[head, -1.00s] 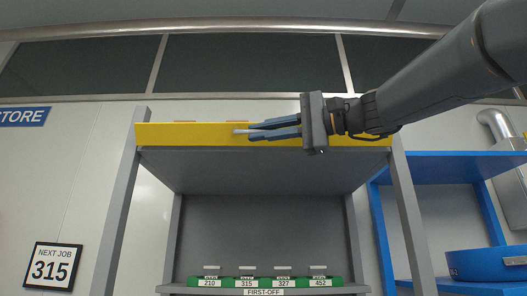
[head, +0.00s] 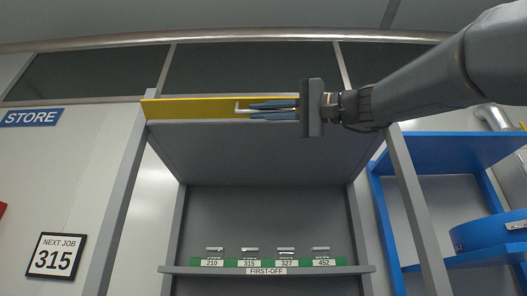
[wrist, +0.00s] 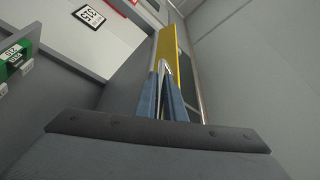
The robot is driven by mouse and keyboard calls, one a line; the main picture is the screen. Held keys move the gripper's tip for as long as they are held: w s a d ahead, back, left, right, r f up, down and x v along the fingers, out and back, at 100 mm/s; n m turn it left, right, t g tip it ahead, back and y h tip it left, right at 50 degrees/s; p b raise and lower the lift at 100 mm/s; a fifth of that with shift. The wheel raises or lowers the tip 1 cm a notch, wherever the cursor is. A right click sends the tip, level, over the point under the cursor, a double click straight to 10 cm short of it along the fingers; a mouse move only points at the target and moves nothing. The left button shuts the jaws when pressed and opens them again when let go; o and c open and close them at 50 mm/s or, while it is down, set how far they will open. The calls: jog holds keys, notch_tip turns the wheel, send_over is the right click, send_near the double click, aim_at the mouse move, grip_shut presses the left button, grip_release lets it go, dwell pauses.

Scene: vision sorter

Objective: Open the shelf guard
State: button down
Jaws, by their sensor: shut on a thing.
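The shelf guard is a yellow panel (head: 190,109) along the top front of the grey shelf unit; it also shows in the wrist view (wrist: 168,45). A light metal handle (head: 238,108) stands out from it near its middle. My gripper (head: 250,111) reaches in from the right, and its blue fingers are shut on the handle. In the wrist view the fingers (wrist: 163,82) close around the handle. The panel's right part is hidden behind my gripper and arm. The shelf opening below it is uncovered.
A shelf labelled FIRST-OFF (head: 266,271) holds several green-based pieces with number tags. A blue rack (head: 440,145) with a blue round container (head: 490,232) stands at the right. A NEXT JOB 315 sign (head: 57,256) hangs at the left.

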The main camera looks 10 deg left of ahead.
aim_at(294, 111)
jog(key=shift+f+n+b, duration=0.1)
jog(key=shift+n+b, duration=0.2)
jog(key=shift+b, duration=0.05)
dwell(0.3)
jog(key=c, duration=1.8)
grip_release()
jog(key=shift+w, duration=0.1)
jog(key=shift+c, duration=0.2)
jog(key=v, duration=0.7)
jog(key=shift+d+b, duration=0.3)
jog(key=shift+d, duration=0.1)
jog(key=shift+f, duration=0.15)
